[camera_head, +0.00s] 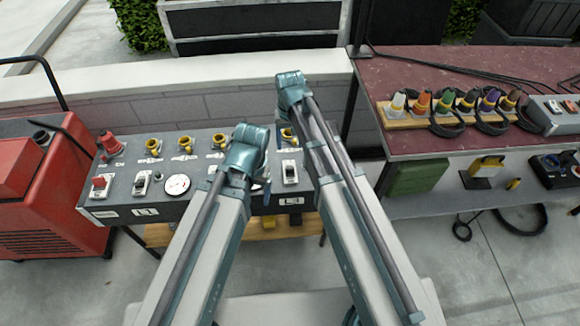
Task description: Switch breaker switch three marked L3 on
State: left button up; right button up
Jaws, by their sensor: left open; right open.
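The grey control panel (125,205) stands at the left centre with a row of breaker switches on its top. A switch with a red part (100,184) and a black-and-white switch (141,182) show at its left, and another switch (290,172) at its right. My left arm hides part of the row between them. The labels are too small to read, so I cannot tell which switch is L3. My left gripper (261,186) is open, mostly hidden by its arm, over the panel's middle. My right gripper (291,95) is open beyond the panel's right end; its fingers are unclear.
Several yellow connectors (186,145) and a round gauge (177,184) sit on the panel. A red machine (40,215) stands at the left. A dark red table (440,65) with coloured plugs (447,101) stands at the right. A low wall (250,70) runs behind.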

aim_at(290, 168)
notch_tip(290, 168, down, 13)
jog(key=b, duration=1.3)
jog(key=shift+f, duration=0.15)
jog(key=shift+c, duration=0.3)
grip_shut()
